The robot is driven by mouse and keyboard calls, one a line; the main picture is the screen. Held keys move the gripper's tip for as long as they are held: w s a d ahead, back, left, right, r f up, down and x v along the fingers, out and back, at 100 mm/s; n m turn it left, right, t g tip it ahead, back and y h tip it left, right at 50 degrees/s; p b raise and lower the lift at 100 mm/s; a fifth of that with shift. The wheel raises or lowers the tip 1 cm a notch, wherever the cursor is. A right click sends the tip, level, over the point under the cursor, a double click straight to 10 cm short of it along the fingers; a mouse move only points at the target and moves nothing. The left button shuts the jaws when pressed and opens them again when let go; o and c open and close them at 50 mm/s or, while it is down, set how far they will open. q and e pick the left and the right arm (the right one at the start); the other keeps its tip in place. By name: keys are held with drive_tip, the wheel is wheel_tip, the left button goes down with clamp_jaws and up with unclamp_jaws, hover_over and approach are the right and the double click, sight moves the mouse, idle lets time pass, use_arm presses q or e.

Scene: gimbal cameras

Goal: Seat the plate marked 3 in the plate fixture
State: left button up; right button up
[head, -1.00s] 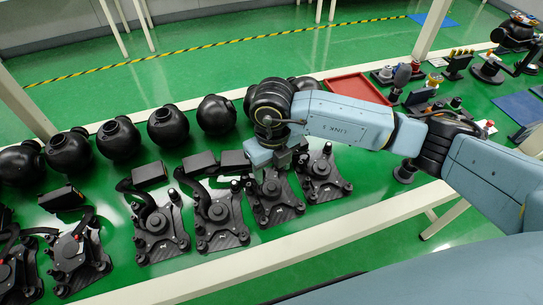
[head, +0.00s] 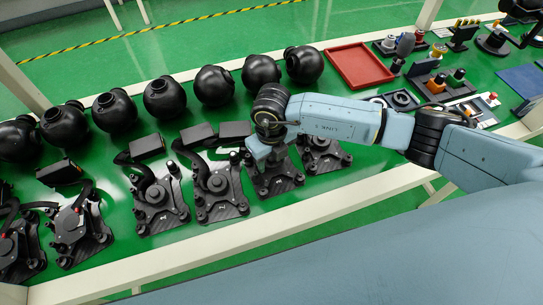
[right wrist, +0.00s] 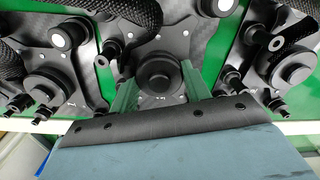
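Several black plates with posts and a round centre hub stand in a row on the green table. I cannot read a 3 on any of them. My right gripper (head: 266,160) is low over one black plate (head: 283,184), second from the right end of the row. In the right wrist view its two fingers (right wrist: 160,92) are apart, one on each side of that plate's round hub (right wrist: 160,75). I cannot tell whether they touch it. The gripper hides part of the plate in the head view. I cannot identify the plate fixture with certainty. My left gripper is not in view.
Another plate (head: 325,155) stands close on the right, and one with a black box (head: 220,190) on the left. Black spheres (head: 213,86) line the back. A red tray (head: 360,66) and a small ringed device (head: 402,99) lie farther right. A pale rail (head: 350,196) runs along the front.

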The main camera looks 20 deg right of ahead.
sight(272, 159)
drive_tip(key=c, duration=0.6)
drive_tip(key=shift+r+p, duration=3.6)
drive_tip(key=shift+r, duration=0.95)
drive_tip(key=shift+s, duration=0.1)
drive_tip(key=s+d+p, duration=0.1)
drive_tip(key=s+p, duration=0.9)
drive_tip(key=s, duration=1.8)
drive_tip(key=shift+w, duration=0.2)
